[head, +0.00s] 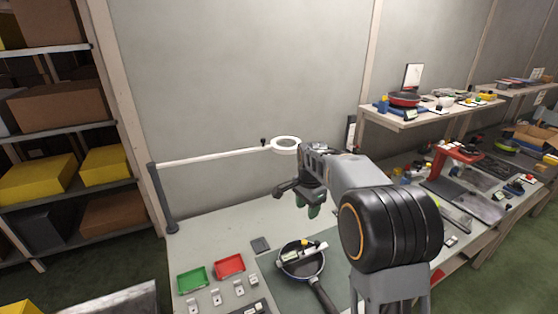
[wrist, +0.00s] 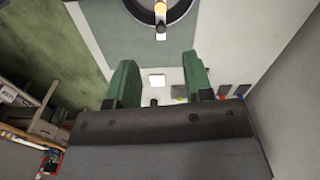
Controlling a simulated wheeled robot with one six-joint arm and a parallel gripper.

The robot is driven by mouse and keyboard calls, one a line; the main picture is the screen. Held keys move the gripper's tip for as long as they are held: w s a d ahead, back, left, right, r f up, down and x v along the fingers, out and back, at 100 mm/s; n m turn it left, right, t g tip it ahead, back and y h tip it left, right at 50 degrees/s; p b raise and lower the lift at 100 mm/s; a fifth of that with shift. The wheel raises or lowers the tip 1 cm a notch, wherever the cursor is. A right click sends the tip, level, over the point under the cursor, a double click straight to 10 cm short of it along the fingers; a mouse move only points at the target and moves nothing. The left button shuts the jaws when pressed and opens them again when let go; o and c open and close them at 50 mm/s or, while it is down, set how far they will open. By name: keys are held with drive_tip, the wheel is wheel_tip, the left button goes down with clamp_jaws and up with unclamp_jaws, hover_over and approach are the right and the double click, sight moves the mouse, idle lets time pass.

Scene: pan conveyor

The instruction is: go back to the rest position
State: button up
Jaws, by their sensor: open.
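My gripper (head: 314,205) hangs above the workbench (head: 215,249), behind and above the dark pan, and points down. In the wrist view its two green fingers (wrist: 158,88) stand well apart with nothing between them, so it is open and empty. The pan (head: 298,268) lies on a grey-green mat (head: 336,268) with a pale, bar-like object (head: 300,251) across it. The pan's rim also shows at the top of the wrist view (wrist: 134,10). My arm covers part of the bench to the right.
A green tray (head: 193,279) and a red tray (head: 229,265) sit left of the pan. A ring lamp (head: 285,145) on a white arm is close to my gripper's upper left. Shelves (head: 405,120) with items stand at the right. Cluttered racks (head: 56,130) stand at the left.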

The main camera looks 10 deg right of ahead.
drive_tip(key=s+r+n+t, duration=0.1)
drive_tip(key=s+n+t, duration=0.1)
drive_tip(key=s+n, duration=0.4)
drive_tip(key=s+r+n+t, duration=0.2)
drive_tip(key=s+n, duration=0.5)
drive_tip(key=s, duration=1)
drive_tip(key=shift+r+t, duration=0.15)
drive_tip(key=shift+t, duration=0.15)
drive_tip(key=shift+s+a, duration=0.1)
